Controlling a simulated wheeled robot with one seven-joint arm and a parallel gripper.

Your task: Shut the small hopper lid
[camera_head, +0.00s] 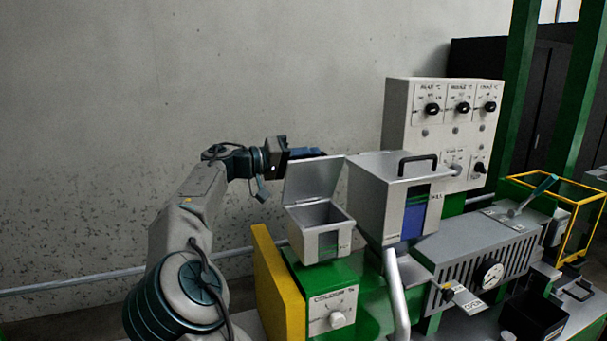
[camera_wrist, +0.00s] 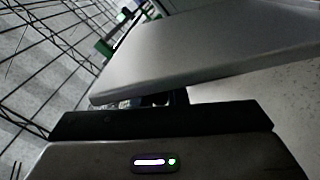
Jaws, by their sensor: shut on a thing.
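The small hopper (camera_head: 320,239) is a light grey box on a green block, with its top open and a dark inside. Its lid (camera_head: 312,181) is a flat grey plate standing up and tilted back at the box's rear edge. My gripper (camera_head: 308,153) is at the lid's upper edge, partly hidden behind it. In the wrist view the lid (camera_wrist: 210,45) is a large grey panel slanting right beyond my gripper (camera_wrist: 162,97), which is shut on it. The exact contact between fingertips and lid is mostly hidden.
A larger hopper (camera_head: 375,205) with a black handle on its lid stands close to the right. A control panel (camera_head: 440,125) with knobs rises behind it. A yellow plate (camera_head: 277,285) stands left of the green block. The space by the wall to the left is open.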

